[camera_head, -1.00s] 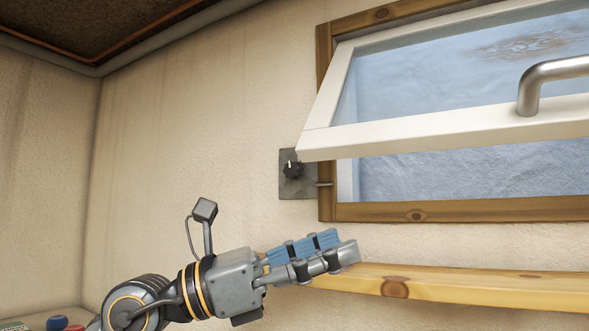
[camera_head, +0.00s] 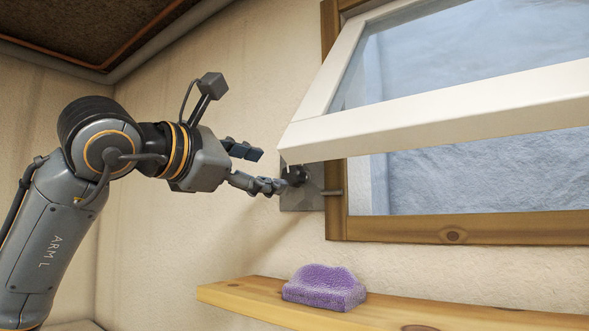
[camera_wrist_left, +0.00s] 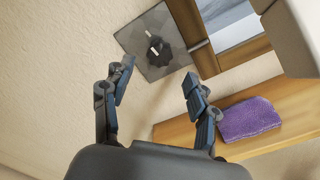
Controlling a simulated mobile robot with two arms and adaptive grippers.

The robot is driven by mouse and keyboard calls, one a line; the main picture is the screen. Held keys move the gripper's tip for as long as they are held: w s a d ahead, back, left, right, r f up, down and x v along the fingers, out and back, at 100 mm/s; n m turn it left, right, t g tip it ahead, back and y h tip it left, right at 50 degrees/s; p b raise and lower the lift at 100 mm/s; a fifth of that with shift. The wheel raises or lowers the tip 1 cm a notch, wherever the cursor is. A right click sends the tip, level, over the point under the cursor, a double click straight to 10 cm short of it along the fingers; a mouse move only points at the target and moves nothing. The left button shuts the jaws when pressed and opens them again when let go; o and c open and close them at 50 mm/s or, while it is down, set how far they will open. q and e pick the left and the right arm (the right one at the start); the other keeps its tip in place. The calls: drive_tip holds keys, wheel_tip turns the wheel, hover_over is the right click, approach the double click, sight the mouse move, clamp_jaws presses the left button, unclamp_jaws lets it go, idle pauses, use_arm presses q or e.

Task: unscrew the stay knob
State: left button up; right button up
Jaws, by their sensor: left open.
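The stay knob (camera_head: 295,174) is a small black knob on a grey metal plate (camera_head: 302,200) fixed to the wall at the lower left corner of the window. In the left wrist view the knob (camera_wrist_left: 158,48) shows a pale mark and lies ahead of the fingers, apart from them. My left gripper (camera_head: 268,170) is open, its fingertips close to the left of the knob. In the left wrist view the gap between the fingers (camera_wrist_left: 157,75) is empty. My right gripper is in neither view.
The white window sash (camera_head: 440,108) is tilted open in a wooden frame (camera_head: 450,232), its lower corner just above the knob. A wooden shelf (camera_head: 235,293) runs below, bearing a purple sponge (camera_head: 325,287). The wall between shelf and plate is clear.

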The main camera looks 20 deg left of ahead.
sight(289, 174)
use_arm(q)
drive_tip(key=p+x, duration=0.2)
drive_tip(key=x, duration=0.5)
drive_tip(key=shift+w+d, duration=0.1)
drive_tip(key=shift+w, duration=0.2)
drive_tip(key=shift+w+d, duration=0.1)
drive_tip(key=shift+w, duration=0.15)
drive_tip(key=shift+w+f, duration=0.1)
drive_tip(key=c, duration=1.2)
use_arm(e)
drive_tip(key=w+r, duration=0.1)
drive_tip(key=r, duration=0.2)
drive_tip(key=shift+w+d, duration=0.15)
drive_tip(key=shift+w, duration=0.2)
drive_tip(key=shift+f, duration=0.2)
